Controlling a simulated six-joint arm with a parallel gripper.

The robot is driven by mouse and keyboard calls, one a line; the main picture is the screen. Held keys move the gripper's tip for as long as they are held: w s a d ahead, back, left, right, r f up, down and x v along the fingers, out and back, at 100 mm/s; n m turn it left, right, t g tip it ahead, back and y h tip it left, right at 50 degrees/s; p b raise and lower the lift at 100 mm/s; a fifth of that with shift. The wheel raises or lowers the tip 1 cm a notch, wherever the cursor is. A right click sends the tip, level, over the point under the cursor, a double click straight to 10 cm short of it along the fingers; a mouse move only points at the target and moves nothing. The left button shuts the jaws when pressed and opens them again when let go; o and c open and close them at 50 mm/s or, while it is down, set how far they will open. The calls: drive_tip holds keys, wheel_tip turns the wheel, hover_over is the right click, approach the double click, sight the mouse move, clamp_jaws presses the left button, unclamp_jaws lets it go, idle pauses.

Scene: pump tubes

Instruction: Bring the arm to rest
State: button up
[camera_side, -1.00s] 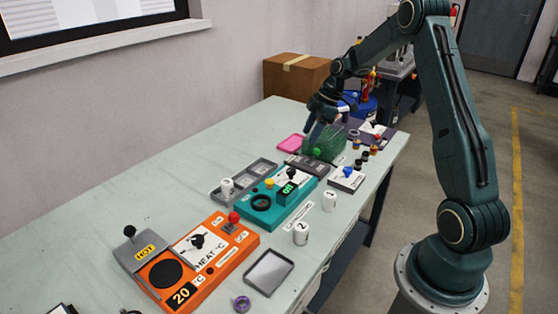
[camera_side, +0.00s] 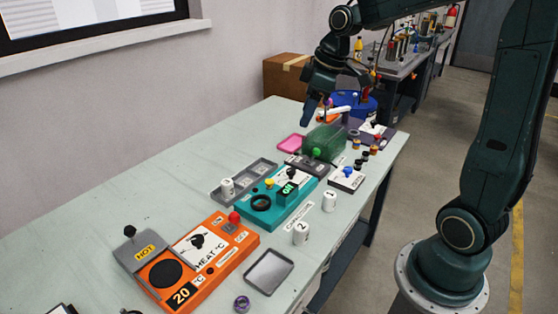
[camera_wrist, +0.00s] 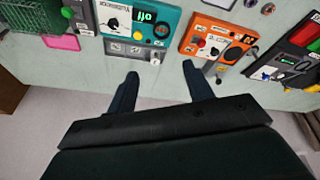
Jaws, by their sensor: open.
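My gripper (camera_side: 318,106) is raised above the far part of the pale green bench (camera_side: 120,210), over the pink tray and the green mesh basket. In the wrist view my gripper (camera_wrist: 158,80) shows two dark fingers spread wide apart with nothing between them. The fingers point toward the bench edge. The green mesh basket (camera_side: 325,143) stands below and a little right of the gripper, apart from it. My arm reaches in from the right, its upper links bent over the bench.
The orange heater (camera_side: 190,262), teal device (camera_side: 285,203), grey rack (camera_side: 243,180) and pink tray (camera_side: 289,144) sit on the bench. White cups (camera_side: 300,233) stand near its front edge. A cardboard box (camera_side: 290,75) is behind. The bench's left part is mostly clear.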

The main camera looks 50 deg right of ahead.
drive_tip(key=s+a+r+m+t, duration=0.1)
drive_tip(key=s+a, duration=0.3)
drive_tip(key=s, duration=0.5)
drive_tip(key=s+a+r+m+t+h, duration=0.1)
drive_tip(key=s+a+m, duration=0.3)
drive_tip(key=s, duration=0.6)
drive_tip(key=shift+s+a, duration=0.15)
drive_tip(key=shift+a, duration=0.45)
drive_tip(key=shift+r, duration=0.1)
